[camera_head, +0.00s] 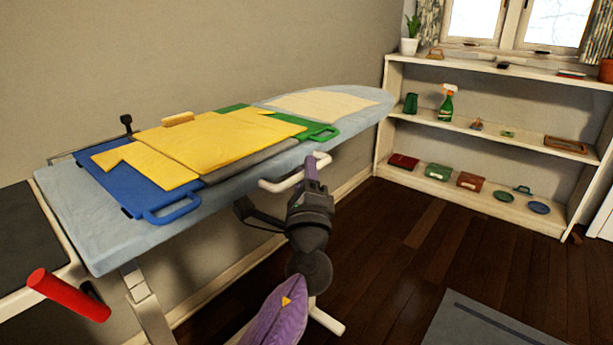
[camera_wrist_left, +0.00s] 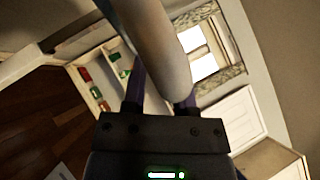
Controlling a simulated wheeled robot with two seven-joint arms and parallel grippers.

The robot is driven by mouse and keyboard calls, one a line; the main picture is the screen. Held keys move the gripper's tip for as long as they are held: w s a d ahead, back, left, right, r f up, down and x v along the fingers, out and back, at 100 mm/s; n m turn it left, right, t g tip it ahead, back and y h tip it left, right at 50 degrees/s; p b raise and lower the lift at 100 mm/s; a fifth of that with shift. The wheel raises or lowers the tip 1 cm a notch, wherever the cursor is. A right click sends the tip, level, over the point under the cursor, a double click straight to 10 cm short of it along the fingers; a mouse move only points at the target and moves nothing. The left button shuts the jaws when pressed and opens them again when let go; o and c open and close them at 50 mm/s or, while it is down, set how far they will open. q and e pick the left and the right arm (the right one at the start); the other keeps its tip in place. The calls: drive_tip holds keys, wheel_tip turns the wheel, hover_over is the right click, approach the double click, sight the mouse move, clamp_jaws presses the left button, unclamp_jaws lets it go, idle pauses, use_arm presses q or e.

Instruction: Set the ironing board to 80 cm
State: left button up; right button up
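The ironing board (camera_head: 95,235) has a pale blue cover and stands along the wall, its narrow end toward the shelf. A white handle bar (camera_head: 275,186) juts out beneath its near long edge. My left gripper (camera_head: 311,168) is at the right part of this bar. In the left wrist view the pale bar (camera_wrist_left: 158,45) passes between the two purple fingers (camera_wrist_left: 162,95) and fills the gap, so they look shut on it. A board leg (camera_head: 140,297) shows below the wide end. No height reading is visible. My right gripper is out of view.
Blue, yellow and green folding panels (camera_head: 215,140) and a cream cloth (camera_head: 320,103) lie on the board. A red cylindrical handle (camera_head: 68,295) sticks out at lower left. A white shelf (camera_head: 481,129) with small items stands behind. Dark floor (camera_head: 400,240) is open at right, with a grey mat (camera_head: 490,325).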

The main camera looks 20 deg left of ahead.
use_arm(q)
clamp_jaws()
idle(1.4)
